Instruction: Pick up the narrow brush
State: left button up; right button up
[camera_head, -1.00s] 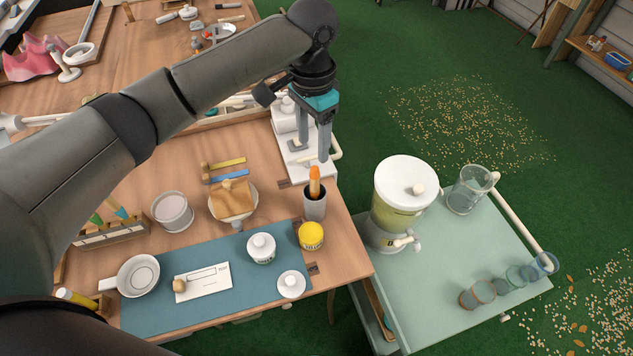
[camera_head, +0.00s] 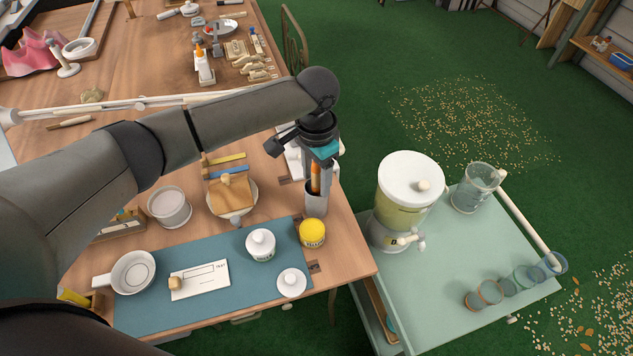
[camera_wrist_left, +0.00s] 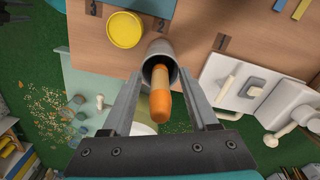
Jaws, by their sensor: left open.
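An orange handle (camera_head: 316,179) stands upright in a grey cup (camera_head: 316,205) near the right edge of the wooden table; it may be the narrow brush, but its lower end is hidden in the cup. My left gripper (camera_head: 319,186) is above the cup, pointing down, with its fingers on either side of the handle. In the left wrist view the orange handle (camera_wrist_left: 160,100) lies between the two open fingers (camera_wrist_left: 158,92), with gaps visible beside it. The cup (camera_wrist_left: 158,58) shows behind the handle. My right gripper does not show.
A yellow-lidded jar (camera_head: 312,233) stands just in front of the cup. A white jar (camera_head: 261,245) is on the blue mat (camera_head: 150,312). A plate with a brown block (camera_head: 231,194) is to the left. A drinks dispenser (camera_head: 408,200) stands on the green cart to the right.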

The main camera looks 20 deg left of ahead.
pick_arm(q)
grip_shut()
dwell(0.4)
